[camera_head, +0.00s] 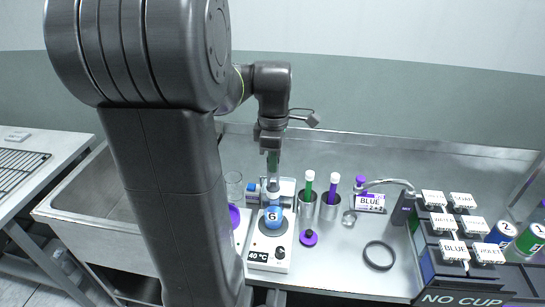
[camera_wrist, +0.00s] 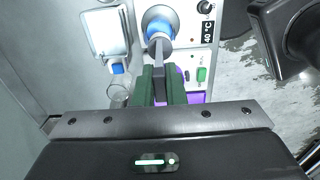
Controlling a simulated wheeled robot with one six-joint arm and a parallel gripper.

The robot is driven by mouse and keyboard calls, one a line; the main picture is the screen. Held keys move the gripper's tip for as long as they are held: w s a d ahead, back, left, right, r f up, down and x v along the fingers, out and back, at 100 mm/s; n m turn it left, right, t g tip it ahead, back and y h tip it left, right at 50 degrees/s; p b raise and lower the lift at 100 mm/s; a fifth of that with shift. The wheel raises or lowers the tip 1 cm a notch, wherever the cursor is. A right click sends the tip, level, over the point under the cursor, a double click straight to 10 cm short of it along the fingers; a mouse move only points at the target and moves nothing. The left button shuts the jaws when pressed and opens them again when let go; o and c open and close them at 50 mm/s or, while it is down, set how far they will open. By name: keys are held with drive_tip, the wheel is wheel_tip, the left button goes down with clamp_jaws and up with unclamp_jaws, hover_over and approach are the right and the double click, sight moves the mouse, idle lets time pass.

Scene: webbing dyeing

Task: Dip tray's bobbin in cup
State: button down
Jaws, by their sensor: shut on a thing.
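My gripper (camera_head: 272,167) is shut on a grey handle (camera_wrist: 160,66), whose lower end reaches the blue cup (camera_head: 273,217). In the wrist view the gripper's green fingers (camera_wrist: 162,86) pinch this handle, and a grey-white end sits over the mouth of the blue cup (camera_wrist: 158,18). How deep the end goes, and whether it is the bobbin, I cannot tell. The cup stands upright on a white heater (camera_head: 268,252) reading 40 °C. A white tray (camera_head: 242,232) with a purple thing (camera_head: 234,215) is left of the heater, partly hidden by my arm.
A glass beaker (camera_head: 233,184) stands left of the cup. Metal holders with a green (camera_head: 308,185) and a purple (camera_head: 333,187) stick stand to the right. Labelled rack (camera_head: 460,250) stands far right.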

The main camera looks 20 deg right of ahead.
sight(273, 186)
drive_tip(key=shift+f+b, duration=3.5)
drive_tip(key=shift+f, duration=2)
drive_tip(key=shift+r+p, duration=4)
drive_tip(key=shift+r, duration=0.6)
drive_tip(key=shift+r+p, duration=1.6)
drive_tip(key=shift+r, duration=0.45)
drive_tip(key=shift+w+f, duration=0.1)
